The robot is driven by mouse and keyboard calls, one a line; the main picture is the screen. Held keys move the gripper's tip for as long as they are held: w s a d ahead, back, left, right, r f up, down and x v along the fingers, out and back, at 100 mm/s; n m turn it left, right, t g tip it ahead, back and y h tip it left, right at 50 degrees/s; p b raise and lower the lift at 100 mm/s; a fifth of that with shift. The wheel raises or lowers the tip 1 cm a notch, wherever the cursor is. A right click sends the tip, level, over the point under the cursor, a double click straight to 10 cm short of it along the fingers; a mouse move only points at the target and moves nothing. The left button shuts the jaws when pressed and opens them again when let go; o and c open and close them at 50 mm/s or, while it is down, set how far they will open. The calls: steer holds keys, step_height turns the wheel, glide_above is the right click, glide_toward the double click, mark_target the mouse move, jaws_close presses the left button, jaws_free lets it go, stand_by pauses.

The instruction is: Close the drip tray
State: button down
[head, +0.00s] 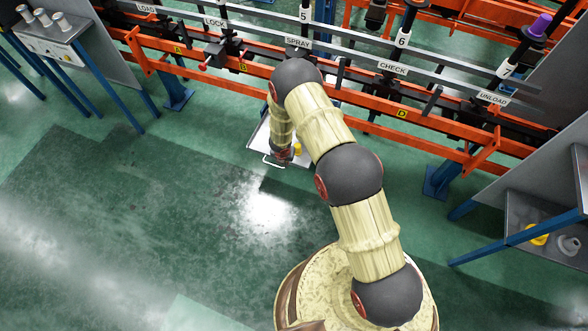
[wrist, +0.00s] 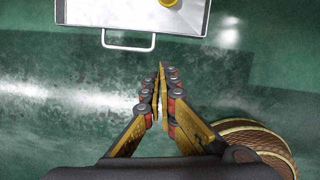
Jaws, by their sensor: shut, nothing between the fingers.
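The drip tray (wrist: 90,12) is a shallow white tray with a wire handle (wrist: 128,43) on its front edge. A yellow object, partly cut off by the frame, lies in it. In the head view the drip tray (head: 258,138) sticks out from under the orange rail below the SPRAY sign, partly hidden by my arm. My gripper (wrist: 160,68) is shut and empty. In the wrist view its tips appear just below and right of the handle, apart from it. In the head view my gripper (head: 282,157) is small, above the tray's front end.
The orange rail line (head: 225,88) with signs and black spindles runs across the back. A bench with white cups (head: 62,22) stands at upper left. A shelf (head: 520,215) with yellow and grey items is at right. The green floor in front of the tray is clear.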

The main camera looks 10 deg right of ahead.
steer(key=w+d+f+b, duration=0.1)
steer(key=d+f+b, duration=0.1)
steer(key=f, duration=0.5)
steer(key=w+d+f+m+b, duration=0.1)
steer(key=d+f+b, duration=0.1)
steer(key=f, duration=0.4)
steer(key=shift+w+d+f+m+g+b, duration=0.3)
steer(key=shift+w+d+f+b, duration=0.05)
steer(key=shift+w+d, duration=0.05)
